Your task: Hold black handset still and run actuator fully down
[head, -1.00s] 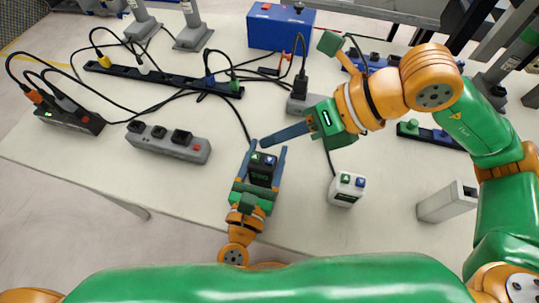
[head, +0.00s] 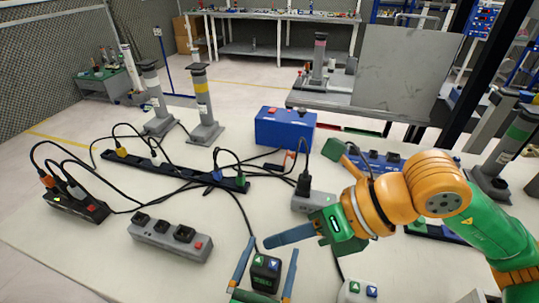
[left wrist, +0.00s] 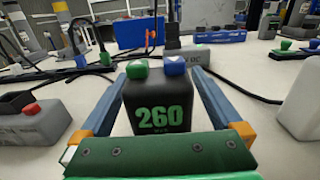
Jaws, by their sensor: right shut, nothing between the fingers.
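The black handset (head: 264,274) stands on the table with a green up button and a blue down button on top. Lifting columns with coloured bands include a yellow-banded one (head: 203,100) and a green-banded one (head: 517,133). I cannot tell which the handset drives.
A white handset (head: 357,292) stands to the right. Grey power strips (head: 170,238) and (head: 312,200), a long black strip (head: 175,172) and a blue box (head: 285,128) lie behind, with loose black cables between them. A black box (head: 76,205) sits at left.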

